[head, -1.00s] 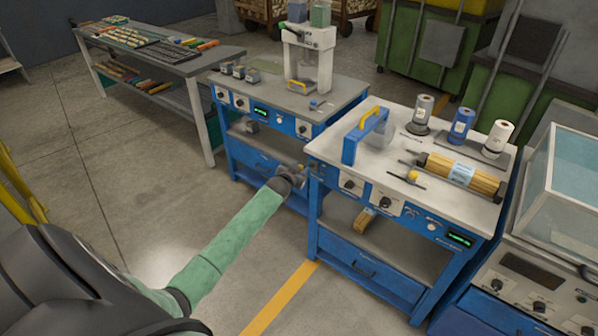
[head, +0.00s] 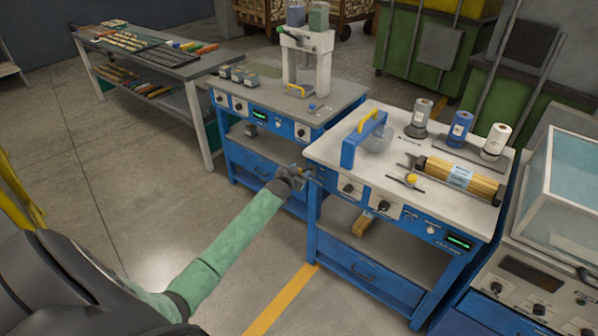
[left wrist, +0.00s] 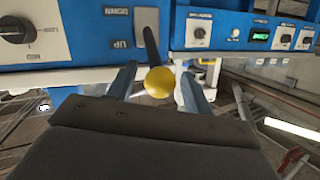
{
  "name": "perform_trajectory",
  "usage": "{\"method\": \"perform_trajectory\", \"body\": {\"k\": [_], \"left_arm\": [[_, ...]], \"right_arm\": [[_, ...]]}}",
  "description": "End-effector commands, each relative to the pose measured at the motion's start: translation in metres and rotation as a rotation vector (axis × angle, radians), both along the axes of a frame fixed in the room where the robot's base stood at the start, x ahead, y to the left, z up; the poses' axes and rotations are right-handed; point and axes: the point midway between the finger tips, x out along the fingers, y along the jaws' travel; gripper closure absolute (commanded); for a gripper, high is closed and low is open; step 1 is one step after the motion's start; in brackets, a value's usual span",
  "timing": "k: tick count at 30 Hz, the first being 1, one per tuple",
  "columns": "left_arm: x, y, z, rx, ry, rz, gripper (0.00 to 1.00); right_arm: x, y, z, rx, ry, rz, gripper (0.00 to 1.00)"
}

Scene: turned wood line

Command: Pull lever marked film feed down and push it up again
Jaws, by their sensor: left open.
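A dark lever (left wrist: 151,45) with a yellow ball knob (left wrist: 159,82) stands out from a blue panel (left wrist: 75,55) in the left wrist view. Beside it are labels UP and DOWN, shown upside down; no film feed marking is readable. My left gripper (left wrist: 157,70) is open, with one finger on each side of the knob. I cannot tell whether either finger touches it. In the head view my left gripper (head: 299,176) is at the left front corner of the right blue bench (head: 318,210), and the lever is not clearly visible there. My right gripper is not in view.
A blue frame with a yellow handle (head: 368,121), several spools (head: 460,127) and a wooden roller (head: 462,178) are on the right bench. The blue bench with a press (head: 306,62) stands behind. Open floor (head: 110,190) lies to the left.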

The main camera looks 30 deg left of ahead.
Motion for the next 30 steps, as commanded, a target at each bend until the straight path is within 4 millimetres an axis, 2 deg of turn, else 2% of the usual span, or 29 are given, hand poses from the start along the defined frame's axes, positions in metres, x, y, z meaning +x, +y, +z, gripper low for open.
{"method": "perform_trajectory", "body": {"k": [5,7,18,24,30], "left_arm": [[-0.012,-0.002,0.0,0.0,0.0,-0.001,0.49],[-0.02,-0.003,0.001,0.001,0.0,-0.001,0.49],[-0.065,-0.009,0.015,0.001,-0.001,0.0,0.49],[-0.074,-0.011,0.019,0.001,-0.001,0.0,0.49],[-0.074,-0.011,0.02,0.0,-0.001,0.0,0.49]], "right_arm": [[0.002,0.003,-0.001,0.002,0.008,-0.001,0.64],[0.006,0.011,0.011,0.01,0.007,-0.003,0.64],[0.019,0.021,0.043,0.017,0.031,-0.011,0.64],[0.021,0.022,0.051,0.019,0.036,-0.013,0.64],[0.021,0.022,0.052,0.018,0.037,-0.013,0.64]]}}
